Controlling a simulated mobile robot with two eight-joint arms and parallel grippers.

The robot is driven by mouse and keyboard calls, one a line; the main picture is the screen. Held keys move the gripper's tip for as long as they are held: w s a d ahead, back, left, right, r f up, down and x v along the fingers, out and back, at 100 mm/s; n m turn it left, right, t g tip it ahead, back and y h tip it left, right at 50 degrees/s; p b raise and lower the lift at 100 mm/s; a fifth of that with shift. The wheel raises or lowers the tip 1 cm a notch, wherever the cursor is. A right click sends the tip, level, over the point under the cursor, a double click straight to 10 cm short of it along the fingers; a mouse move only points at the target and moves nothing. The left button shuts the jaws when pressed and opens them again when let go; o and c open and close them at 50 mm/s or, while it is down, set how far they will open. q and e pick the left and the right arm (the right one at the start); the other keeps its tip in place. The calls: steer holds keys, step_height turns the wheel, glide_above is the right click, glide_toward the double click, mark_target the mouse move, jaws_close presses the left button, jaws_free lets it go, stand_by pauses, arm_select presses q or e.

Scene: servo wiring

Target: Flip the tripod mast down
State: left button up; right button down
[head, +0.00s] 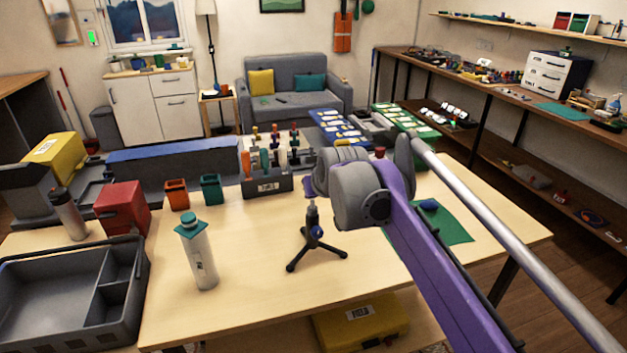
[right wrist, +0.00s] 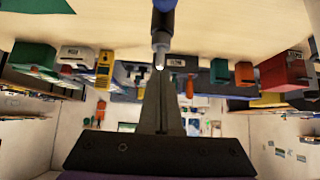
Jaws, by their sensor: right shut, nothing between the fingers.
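A small black tripod (head: 316,246) stands on the wooden table with its legs spread. Its short grey mast (head: 312,214) points up, with a blue knob (head: 317,232) at its base. In the right wrist view, which is upside down, the mast (right wrist: 161,40) and blue knob (right wrist: 164,16) show at the top centre. My right gripper (right wrist: 159,70) is shut and empty, its fingertips right by the mast tip; I cannot tell whether they touch. In the head view my right arm's wrist covers most of this gripper. My left gripper is not in view.
A white bottle with a teal cap (head: 197,256) stands left of the tripod. A dark organiser tray (head: 60,290), a red box (head: 122,208) and orange and teal cups are further left. A rack (head: 267,184) stands behind. The table around the tripod's front is clear.

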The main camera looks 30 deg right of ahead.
steer(key=shift+s+f, duration=0.1)
steer(key=shift+f, duration=0.05)
steer(key=w+r+p+v, duration=0.2)
steer(key=p+v, duration=0.3)
steer(key=v, duration=0.8)
steer(key=shift+d, duration=0.3)
steer(key=shift+w+r, duration=0.1)
steer(key=shift+w, duration=0.05)
steer(key=s+a+f+n+g+p, duration=0.1)
steer(key=s+a+f+p, duration=0.1)
steer(key=s+a+f, duration=0.2)
steer(key=s+a+f+g+y+p, duration=0.1)
steer(key=s+a+f, duration=0.3)
steer(key=s+f, duration=0.6)
steer(key=s+a+f+n+g+y+p, duration=0.1)
steer(key=s+a+f+p, duration=0.3)
steer(key=s+f, duration=0.3)
step_height(320, 180, down, 3)
steer(key=shift+s+a+r+n, duration=0.25)
steer(key=shift+a+n, duration=0.05)
steer(key=shift+a, duration=0.15)
